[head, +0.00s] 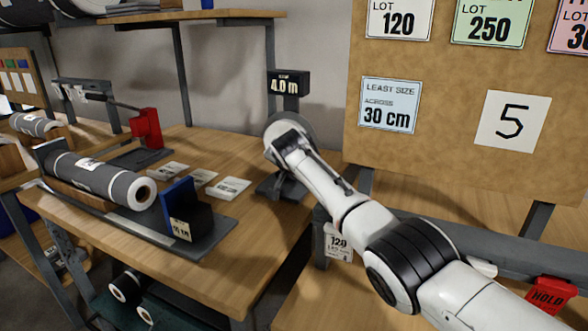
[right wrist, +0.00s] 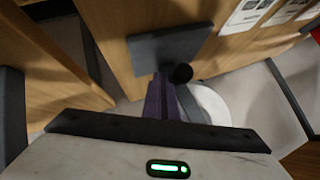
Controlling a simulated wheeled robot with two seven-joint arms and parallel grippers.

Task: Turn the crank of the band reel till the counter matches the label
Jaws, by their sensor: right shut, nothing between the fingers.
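The band reel (head: 297,126) is a grey disc on a dark stand at the table's right end, partly hidden by my right arm. A black display (head: 288,84) on a post above it reads 4.0 m. My right arm reaches to the reel, and its gripper is hard to make out in the head view. In the right wrist view my right gripper (right wrist: 168,88) is shut and empty, beside a dark round knob (right wrist: 182,73), likely the crank's handle. I cannot tell if they touch. A pale disc (right wrist: 212,103) lies beyond. My left gripper is not in view.
A grey roll (head: 100,180) lies on the wooden table left of the reel, near a blue-and-black block (head: 185,212). White cards (head: 229,188) lie between. A red device (head: 146,128) stands behind. A pinboard (head: 440,120) with signs rises at the right. A tag (head: 338,243) hangs below.

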